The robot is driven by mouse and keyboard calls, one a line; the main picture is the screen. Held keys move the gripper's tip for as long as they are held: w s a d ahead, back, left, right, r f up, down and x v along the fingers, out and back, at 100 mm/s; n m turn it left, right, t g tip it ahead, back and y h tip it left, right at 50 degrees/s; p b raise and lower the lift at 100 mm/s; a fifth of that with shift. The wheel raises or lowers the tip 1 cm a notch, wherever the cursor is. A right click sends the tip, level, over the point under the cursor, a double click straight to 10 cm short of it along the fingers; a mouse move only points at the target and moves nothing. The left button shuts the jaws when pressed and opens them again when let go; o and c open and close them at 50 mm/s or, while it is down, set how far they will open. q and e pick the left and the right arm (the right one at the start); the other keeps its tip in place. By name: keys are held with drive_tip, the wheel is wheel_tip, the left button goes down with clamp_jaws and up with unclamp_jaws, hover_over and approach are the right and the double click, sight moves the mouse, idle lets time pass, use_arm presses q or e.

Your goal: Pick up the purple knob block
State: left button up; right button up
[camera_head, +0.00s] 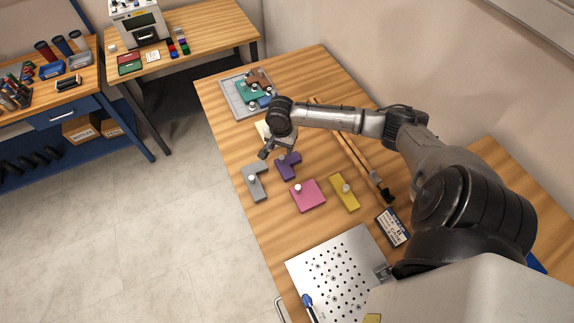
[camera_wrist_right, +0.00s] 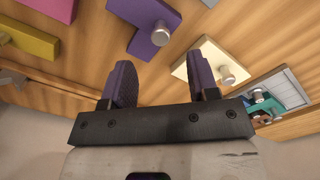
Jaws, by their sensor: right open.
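The purple knob block (camera_head: 290,168) lies on the wooden table with a metal knob on top, next to the grey block. In the wrist view the purple block (camera_wrist_right: 128,38) is at the top centre, its knob in line with the gap between my fingers. My right gripper (camera_head: 275,150) is above the table, close to the purple block's upper-left side in the head view. In the wrist view the right gripper (camera_wrist_right: 162,78) has its two fingers apart with nothing between them. It does not appear to touch the block. My left gripper is not in view.
A cream block (camera_wrist_right: 207,56) lies beside the purple one, partly hidden by a finger. Grey (camera_head: 256,184), pink (camera_head: 308,196) and yellow (camera_head: 343,190) knob blocks lie nearby. A tray (camera_head: 232,104) of blocks is at the far end; a perforated metal plate (camera_head: 350,243) is at the near end.

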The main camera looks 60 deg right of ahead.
sight(282, 157)
drive_tip(key=shift+f, duration=2.7)
drive_tip(key=shift+f+b, duration=0.3)
drive_tip(key=shift+f, duration=0.5)
drive_tip(key=shift+c, duration=0.2)
drive_tip(key=c, duration=0.3)
clamp_jaws()
drive_tip(key=shift+r, duration=0.1)
